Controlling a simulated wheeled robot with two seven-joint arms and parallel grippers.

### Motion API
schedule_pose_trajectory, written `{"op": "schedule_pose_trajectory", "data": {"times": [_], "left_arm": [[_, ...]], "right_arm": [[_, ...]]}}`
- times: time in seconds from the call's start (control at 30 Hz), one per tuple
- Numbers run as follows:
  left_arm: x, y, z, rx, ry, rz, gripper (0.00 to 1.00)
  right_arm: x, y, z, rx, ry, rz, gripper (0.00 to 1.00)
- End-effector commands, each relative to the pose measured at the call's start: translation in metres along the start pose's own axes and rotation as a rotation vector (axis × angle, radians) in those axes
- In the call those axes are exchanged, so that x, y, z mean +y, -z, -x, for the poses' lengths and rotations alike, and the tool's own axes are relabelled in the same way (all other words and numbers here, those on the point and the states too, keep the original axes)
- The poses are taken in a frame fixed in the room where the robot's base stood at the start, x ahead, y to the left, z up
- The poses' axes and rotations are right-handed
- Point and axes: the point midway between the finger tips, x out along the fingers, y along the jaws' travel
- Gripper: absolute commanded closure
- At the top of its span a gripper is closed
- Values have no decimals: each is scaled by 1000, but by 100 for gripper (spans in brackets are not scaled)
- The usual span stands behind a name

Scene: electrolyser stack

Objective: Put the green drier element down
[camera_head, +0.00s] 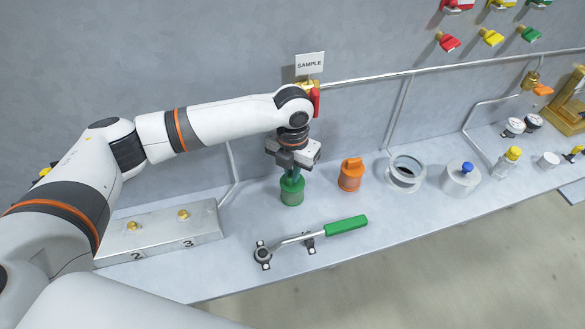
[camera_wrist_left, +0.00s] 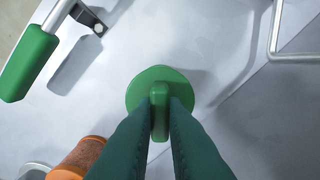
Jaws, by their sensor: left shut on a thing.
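The green drier element (camera_head: 291,191) is a short cylinder with a grip tab on top. It is upright at the bench surface, left of the orange element; I cannot tell for certain whether its base touches the bench. My left gripper (camera_head: 291,174) comes down on it from above and is shut on its tab. In the left wrist view the green drier element (camera_wrist_left: 160,85) shows as a round green top, with its upright tab between my two fingers (camera_wrist_left: 160,110). My right gripper is not in view.
An orange element (camera_head: 351,176) stands close on the right, then an open grey housing (camera_head: 406,173) and a blue-knobbed cylinder (camera_head: 460,178). A green-handled wrench (camera_head: 320,238) lies in front on supports. A numbered metal block (camera_head: 160,232) is at left. Pipes run along the wall.

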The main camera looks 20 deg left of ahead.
Motion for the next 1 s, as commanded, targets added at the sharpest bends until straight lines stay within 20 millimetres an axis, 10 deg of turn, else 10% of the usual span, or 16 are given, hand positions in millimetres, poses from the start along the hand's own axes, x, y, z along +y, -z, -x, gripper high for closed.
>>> {"op": "schedule_pose_trajectory", "data": {"times": [0.23, 0.63, 1.0], "left_arm": [[0, 0, -2, 0, 0, 0, 67], [0, 1, 8, 4, -1, 0, 67], [0, 1, 82, 6, -1, -1, 67]], "right_arm": [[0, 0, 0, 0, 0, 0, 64], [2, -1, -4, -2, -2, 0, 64], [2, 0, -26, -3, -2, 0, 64]]}}
